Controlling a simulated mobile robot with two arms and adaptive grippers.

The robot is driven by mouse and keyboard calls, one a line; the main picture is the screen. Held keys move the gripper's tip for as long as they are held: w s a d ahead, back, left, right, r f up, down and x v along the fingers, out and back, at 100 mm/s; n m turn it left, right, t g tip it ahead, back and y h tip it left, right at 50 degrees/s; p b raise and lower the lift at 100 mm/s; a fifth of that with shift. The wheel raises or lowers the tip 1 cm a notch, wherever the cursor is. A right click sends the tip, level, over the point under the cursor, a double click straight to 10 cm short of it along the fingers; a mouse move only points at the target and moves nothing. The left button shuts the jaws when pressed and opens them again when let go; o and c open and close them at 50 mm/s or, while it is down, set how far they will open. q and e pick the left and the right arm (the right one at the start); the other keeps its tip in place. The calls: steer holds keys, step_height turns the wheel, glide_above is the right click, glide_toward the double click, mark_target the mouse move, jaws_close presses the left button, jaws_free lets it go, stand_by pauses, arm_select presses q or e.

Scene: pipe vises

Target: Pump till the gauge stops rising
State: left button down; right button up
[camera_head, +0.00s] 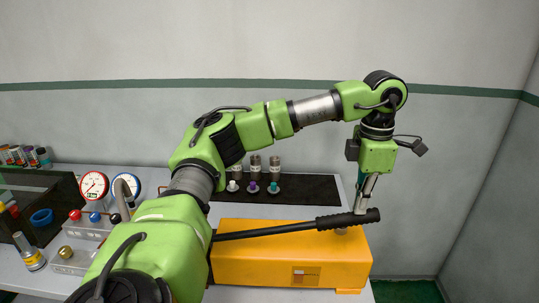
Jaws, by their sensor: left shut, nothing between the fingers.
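The yellow pump (285,264) sits at the front right of the bench. Its black lever handle (334,221) runs low across the pump's top, tilted slightly up to the right. My left gripper (361,208) points down with its fingers shut and empty, at the handle's ribbed grip near its right end. I cannot tell whether they touch. A red-rimmed gauge (94,186) and a blue-rimmed gauge (126,184) stand at the left; their needles are too small to read surely. My left arm hides part of the pump's left side. My right gripper is not in view.
Several small vials (254,165) and colored caps (253,186) stand on a black mat (312,188) behind the pump. Red and blue valve knobs (95,217) are below the gauges. A dark bin (55,193) holding a blue ring is at far left. Floor shows at right.

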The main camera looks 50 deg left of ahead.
mark_target(361, 220)
arm_select(q)
steer(key=shift+f, duration=0.3)
steer(key=shift+w+d+f+b, duration=0.15)
steer(key=shift+f+b, duration=0.3)
steer(key=shift+f, duration=0.3)
steer(key=shift+w+d+f+b, duration=0.1)
steer(key=shift+f+b, duration=0.3)
steer(key=shift+f, duration=0.3)
steer(key=shift+w+d+f+b, duration=0.15)
steer(key=shift+f+b, duration=0.3)
steer(key=shift+f, duration=0.3)
steer(key=shift+a, duration=0.1)
steer(key=shift+s, duration=0.1)
steer(key=shift+w+d+f+b, duration=0.15)
steer(key=shift+f+b, duration=0.6)
steer(key=shift+f, duration=0.45)
steer(key=shift+w+d+f+b, duration=0.1)
steer(key=shift+f+b, duration=0.6)
steer(key=shift+f, duration=0.5)
steer(key=shift+r, duration=0.15)
